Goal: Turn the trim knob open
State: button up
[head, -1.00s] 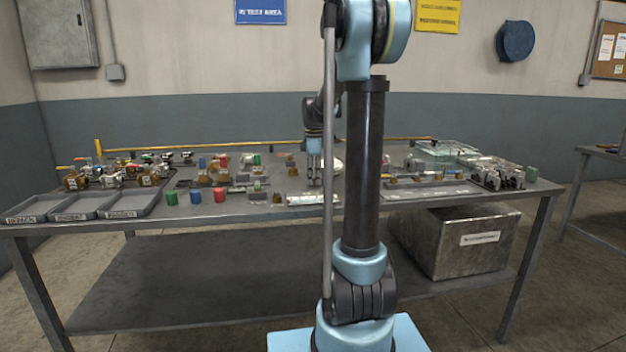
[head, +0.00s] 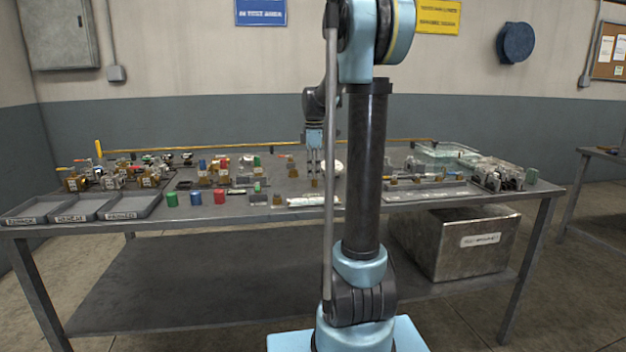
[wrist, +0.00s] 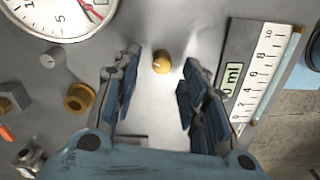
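A small round brass-coloured knob (wrist: 161,62) shows in the wrist view, ahead of and between my fingertips. No label on it can be read, so I cannot tell for sure that it is the trim knob. My gripper (wrist: 160,75) is open and empty, one finger to each side of the knob, apart from it. In the head view my gripper (head: 314,172) points down over the middle of the bench, just above a small brass-coloured piece (head: 316,183).
In the wrist view a dial gauge (wrist: 58,12), a grey knob (wrist: 53,57) and a brass ring (wrist: 78,98) lie left. A scale marked ml (wrist: 255,75) lies right. Several fittings, three grey trays (head: 82,208) and a clear box (head: 445,150) crowd the bench (head: 260,213).

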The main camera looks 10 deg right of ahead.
notch_tip(320, 180, up, 9)
jog(key=shift+f, duration=0.2)
jog(key=shift+w, duration=0.1)
